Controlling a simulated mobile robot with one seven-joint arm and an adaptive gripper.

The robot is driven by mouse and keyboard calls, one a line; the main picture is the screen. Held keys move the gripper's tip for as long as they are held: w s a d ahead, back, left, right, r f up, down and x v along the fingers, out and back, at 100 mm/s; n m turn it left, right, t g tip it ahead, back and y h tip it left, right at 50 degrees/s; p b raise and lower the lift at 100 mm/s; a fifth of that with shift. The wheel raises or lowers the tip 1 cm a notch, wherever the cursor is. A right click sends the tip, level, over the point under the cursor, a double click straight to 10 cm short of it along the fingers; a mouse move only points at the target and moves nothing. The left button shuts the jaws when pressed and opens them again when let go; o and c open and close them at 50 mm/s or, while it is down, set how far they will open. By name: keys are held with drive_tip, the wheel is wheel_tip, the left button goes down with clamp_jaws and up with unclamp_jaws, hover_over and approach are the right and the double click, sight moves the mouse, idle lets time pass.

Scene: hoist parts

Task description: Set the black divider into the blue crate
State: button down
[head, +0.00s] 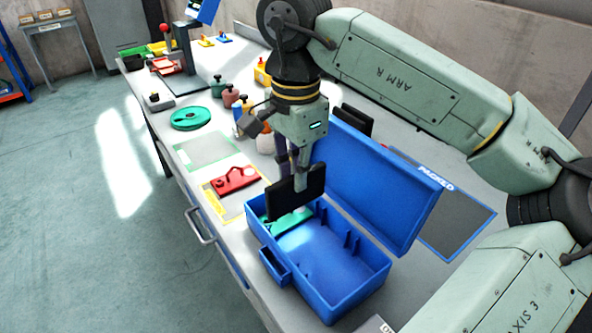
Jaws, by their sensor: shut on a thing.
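The blue crate (345,284) stands open on the workbench, its lid (375,185) raised at the back. A green part (290,222) lies inside at its far left end. My gripper (301,178) points down over that end of the crate, shut on the black divider (290,196). The divider is upright, and its lower edge is at or near the level of the crate's rim. I cannot tell whether it touches the crate. The crate's right part shows an empty floor and small ribs on the inner walls.
A red part (236,181) lies on a yellow-outlined area left of the crate. A green disc (190,118) and several bottles stand farther back. Another black piece (355,122) is behind the lid. A blue-outlined grey area (455,222) lies right of the lid.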

sight(296, 207)
drive_tip(key=shift+f+b, duration=1.45)
drive_tip(key=shift+f, duration=0.55)
drive_tip(key=shift+f, duration=0.1)
drive_tip(key=shift+f+b, duration=1.25)
drive_tip(key=shift+f, duration=0.15)
drive_tip(key=shift+f, duration=0.15)
drive_tip(key=shift+f+b, duration=0.3)
drive_tip(key=shift+b, duration=0.1)
drive_tip(key=c, duration=1.6)
unclamp_jaws()
